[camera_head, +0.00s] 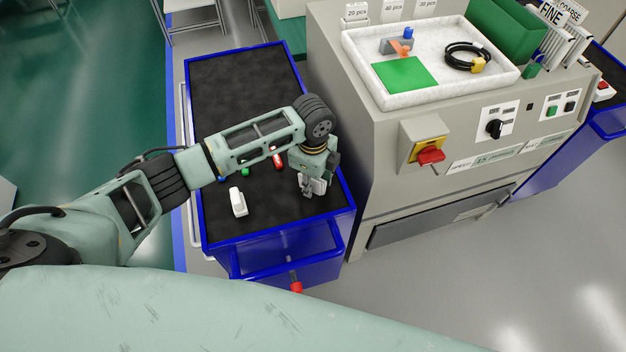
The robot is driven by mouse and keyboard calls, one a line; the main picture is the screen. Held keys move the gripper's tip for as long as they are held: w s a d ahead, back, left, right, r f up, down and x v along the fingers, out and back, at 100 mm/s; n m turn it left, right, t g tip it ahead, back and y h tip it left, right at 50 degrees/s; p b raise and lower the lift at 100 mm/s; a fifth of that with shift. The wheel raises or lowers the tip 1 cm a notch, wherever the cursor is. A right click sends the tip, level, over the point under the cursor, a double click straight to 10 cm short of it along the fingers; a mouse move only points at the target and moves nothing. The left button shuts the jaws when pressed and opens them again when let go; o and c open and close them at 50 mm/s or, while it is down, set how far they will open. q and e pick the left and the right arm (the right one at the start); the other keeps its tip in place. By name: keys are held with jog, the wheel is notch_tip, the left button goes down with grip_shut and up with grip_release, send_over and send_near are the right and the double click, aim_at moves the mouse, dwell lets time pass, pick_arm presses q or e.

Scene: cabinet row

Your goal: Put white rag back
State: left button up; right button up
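A small white object (238,202) lies on the black top of the blue cart (230,243), near its front left. It looks stiff and blocky, and I cannot tell whether it is the white rag. No other cloth-like white thing shows clearly. My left gripper (313,187) points down over the right side of the cart top, to the right of the white object and apart from it. Its fingers are small and grey, and I cannot tell whether they are open or shut. My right gripper is not in view.
A red item (278,158) and a green item (245,172) lie on the cart, partly behind my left arm. A grey machine (400,200) stands close on the right, with a white tray (445,101) on top. The cart's rear top is clear.

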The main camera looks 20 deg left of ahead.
pick_arm(q)
jog(key=shift+r, duration=0.15)
notch_tip(320, 180, up, 11)
jog(key=shift+r+b, duration=0.1)
jog(key=shift+b, duration=0.75)
jog(key=shift+r, duration=0.45)
